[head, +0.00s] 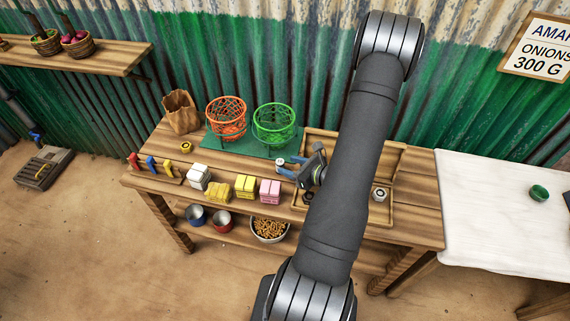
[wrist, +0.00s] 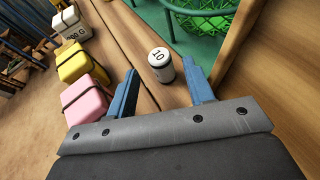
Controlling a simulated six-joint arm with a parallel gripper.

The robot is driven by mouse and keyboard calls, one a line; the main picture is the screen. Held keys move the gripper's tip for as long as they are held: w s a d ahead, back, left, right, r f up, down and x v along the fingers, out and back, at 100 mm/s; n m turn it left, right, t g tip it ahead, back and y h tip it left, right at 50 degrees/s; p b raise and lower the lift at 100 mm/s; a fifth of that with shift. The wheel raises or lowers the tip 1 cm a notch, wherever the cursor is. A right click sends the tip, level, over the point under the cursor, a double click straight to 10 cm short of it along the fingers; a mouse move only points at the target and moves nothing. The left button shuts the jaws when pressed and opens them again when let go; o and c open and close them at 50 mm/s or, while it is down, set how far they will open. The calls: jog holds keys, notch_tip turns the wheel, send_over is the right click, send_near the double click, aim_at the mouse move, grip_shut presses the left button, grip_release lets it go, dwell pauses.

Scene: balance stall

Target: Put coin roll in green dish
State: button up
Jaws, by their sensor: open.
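A white cylinder marked 10 with a dark band, which looks like the coin roll (wrist: 159,64), stands upright on the wooden table. It also shows small in the head view (head: 281,162). My gripper (wrist: 163,73) is open, with its blue fingers to either side of the roll near their tips; I cannot tell if either touches it. My gripper also shows in the head view (head: 290,168). A green wire dish (head: 275,124) stands on a green base behind the roll; part of it shows in the wrist view (wrist: 203,18).
An orange wire dish (head: 226,119) stands left of the green one. White (head: 197,176), yellow (head: 245,187) and pink (head: 269,191) banded blocks line the front edge. A wooden tray (head: 398,160) holding another white cylinder (head: 379,194) lies right, partly behind my arm. A paper bag (head: 181,112) stands back left.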

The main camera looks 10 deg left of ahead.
jog(key=v, duration=0.8)
jog(key=shift+s+d, duration=0.1)
jog(key=shift+d, duration=0.2)
jog(key=shift+c, duration=1.2)
